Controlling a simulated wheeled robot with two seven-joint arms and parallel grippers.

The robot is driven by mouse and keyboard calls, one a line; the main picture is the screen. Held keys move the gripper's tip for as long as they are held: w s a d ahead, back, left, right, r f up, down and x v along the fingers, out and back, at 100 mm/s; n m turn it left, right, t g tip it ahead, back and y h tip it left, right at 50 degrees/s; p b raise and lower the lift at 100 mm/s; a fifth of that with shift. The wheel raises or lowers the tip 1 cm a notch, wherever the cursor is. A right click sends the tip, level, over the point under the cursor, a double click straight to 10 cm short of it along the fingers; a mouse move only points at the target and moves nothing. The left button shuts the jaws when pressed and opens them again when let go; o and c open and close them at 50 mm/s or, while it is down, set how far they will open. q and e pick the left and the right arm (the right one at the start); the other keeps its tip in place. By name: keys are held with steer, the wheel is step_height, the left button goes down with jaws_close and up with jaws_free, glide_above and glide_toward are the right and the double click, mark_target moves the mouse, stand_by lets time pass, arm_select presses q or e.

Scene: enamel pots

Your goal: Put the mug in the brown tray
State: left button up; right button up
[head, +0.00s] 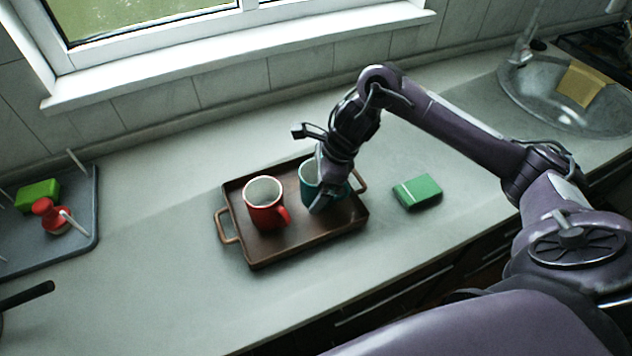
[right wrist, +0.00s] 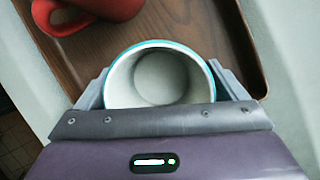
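The brown tray (head: 278,247) lies on the counter with a copper-coloured handle at each end. A red mug (head: 265,206) stands upright in its left part; it also shows at the top of the right wrist view (right wrist: 98,12). A teal mug (head: 308,187), white inside, is upright over the tray's right part. My right gripper (head: 322,190) is around the teal mug, with a finger against each side in the right wrist view (right wrist: 160,82). The gripper hides part of this mug, and I cannot tell if its base touches the tray. My left gripper is not in view.
A green box (head: 418,191) lies right of the tray. A grey rack (head: 88,215) with a green block (head: 38,194) and a red item (head: 50,216) is at the left. The sink (head: 555,95) is at the back right. Counter left of the tray is clear.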

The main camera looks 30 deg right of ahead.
steer(key=shift+r+p, duration=0.25)
steer(key=shift+p, duration=0.05)
steer(key=p+v, duration=0.1)
steer(key=v, duration=1)
steer(key=shift+s+d+r+p, duration=0.15)
steer(key=shift+d+r+p, duration=0.05)
steer(key=shift+r+p, duration=0.15)
steer(key=shift+f, duration=0.1)
